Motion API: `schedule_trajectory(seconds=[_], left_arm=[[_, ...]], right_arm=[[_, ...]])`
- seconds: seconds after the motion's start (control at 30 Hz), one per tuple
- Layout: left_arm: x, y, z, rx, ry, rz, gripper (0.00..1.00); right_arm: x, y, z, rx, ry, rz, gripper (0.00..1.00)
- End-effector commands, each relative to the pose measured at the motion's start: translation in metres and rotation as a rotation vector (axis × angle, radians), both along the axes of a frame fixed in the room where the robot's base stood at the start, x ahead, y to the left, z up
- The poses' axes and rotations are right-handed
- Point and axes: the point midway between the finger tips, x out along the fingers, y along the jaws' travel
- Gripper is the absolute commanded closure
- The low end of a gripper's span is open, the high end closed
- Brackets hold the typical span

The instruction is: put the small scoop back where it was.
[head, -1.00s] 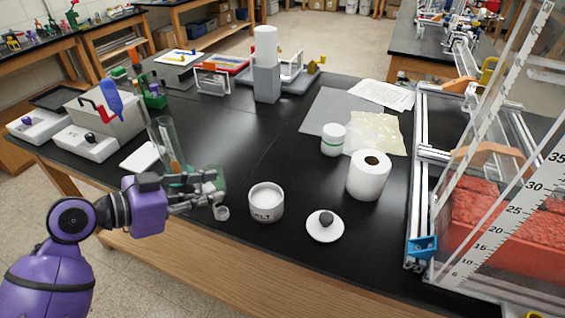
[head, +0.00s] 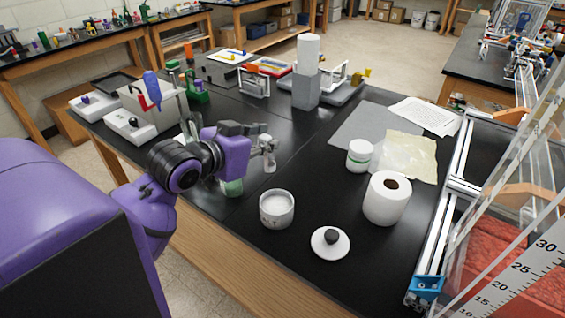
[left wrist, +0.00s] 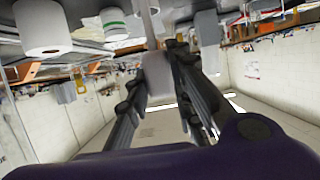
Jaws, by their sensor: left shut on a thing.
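My left gripper (head: 264,147) is shut on the small scoop (head: 270,166), a small pale cup hanging below the fingertips, over the black bench behind the salt jar. In the left wrist view the scoop (left wrist: 158,76) shows as a pale, blurred piece between the fingers (left wrist: 165,85). The white salt jar (head: 277,210) stands open, with white contents, near the front edge. Its white lid with a black knob (head: 330,242) lies to its right. My right gripper is not in view.
A greenish glass vessel (head: 232,187) stands partly hidden below my left wrist. A white paper roll (head: 386,200) and a white jar with a green band (head: 360,155) stand to the right. The bench middle (head: 310,140) is clear. A metal-framed tank (head: 530,230) borders the right.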

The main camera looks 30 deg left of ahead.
Motion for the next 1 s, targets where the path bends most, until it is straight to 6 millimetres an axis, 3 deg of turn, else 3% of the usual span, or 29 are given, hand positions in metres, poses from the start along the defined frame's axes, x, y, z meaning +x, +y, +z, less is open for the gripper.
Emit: schedule_trajectory(seconds=[0.3,0.43,0.77,1.0], left_arm=[[0.073,0.027,-0.037,-0.004,0.001,0.0,1.0],[0.091,0.035,-0.064,-0.004,0.003,0.0,1.0],[0.114,0.043,-0.093,-0.002,0.002,-0.002,1.0],[0.114,0.044,-0.118,-0.001,-0.004,-0.002,1.0]], right_arm=[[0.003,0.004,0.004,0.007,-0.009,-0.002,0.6],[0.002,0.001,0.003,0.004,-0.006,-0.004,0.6],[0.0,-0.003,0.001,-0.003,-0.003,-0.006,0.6],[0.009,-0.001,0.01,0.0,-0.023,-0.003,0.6]])
